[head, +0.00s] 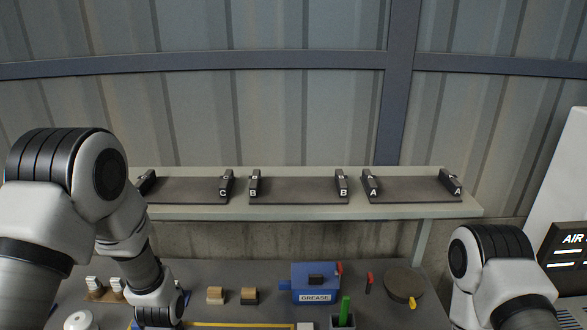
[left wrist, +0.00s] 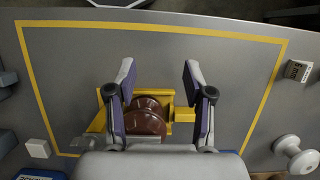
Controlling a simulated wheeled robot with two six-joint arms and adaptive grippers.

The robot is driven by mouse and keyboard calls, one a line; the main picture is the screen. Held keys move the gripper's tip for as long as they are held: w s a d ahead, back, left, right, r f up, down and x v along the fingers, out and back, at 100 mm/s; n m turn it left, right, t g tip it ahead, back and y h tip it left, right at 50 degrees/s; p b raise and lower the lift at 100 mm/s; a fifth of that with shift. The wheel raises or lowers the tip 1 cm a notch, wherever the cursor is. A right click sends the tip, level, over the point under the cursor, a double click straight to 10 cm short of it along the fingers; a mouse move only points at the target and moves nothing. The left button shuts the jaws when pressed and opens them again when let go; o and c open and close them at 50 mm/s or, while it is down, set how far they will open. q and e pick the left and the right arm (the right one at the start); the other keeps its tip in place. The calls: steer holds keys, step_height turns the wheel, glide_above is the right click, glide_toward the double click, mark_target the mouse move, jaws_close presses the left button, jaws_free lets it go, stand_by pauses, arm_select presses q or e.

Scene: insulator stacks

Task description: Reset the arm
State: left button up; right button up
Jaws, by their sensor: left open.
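My left gripper (left wrist: 160,82) is open in the left wrist view, its two purple-padded fingers spread apart. A brown insulator stack (left wrist: 147,118) with rounded discs sits in a yellow holder (left wrist: 184,115) below and between the fingers. I cannot tell whether the fingers touch it; no grip shows. In the head view my left arm (head: 135,250) reaches down at the left, and its fingers are out of frame. My right arm (head: 490,265) shows at the lower right, with its gripper out of view.
A shelf (head: 300,212) at the back carries empty-looking trays marked C, B and A. On the bench are a blue grease box (head: 316,297), a round dark disc (head: 404,283) and small blocks (head: 216,295). Yellow tape (left wrist: 150,28) outlines a work area; a white spool (left wrist: 296,152) lies outside it.

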arm_select(q)
steer(key=s+f+b, duration=0.1)
steer(key=s+f, duration=1.3)
steer(key=s, duration=0.4)
steer(key=w+t, duration=0.2)
steer(key=w, duration=0.1)
steer(key=w+a+t, duration=0.1)
steer(key=shift+w+r+t, duration=0.2)
steer(key=shift+w+t, duration=0.2)
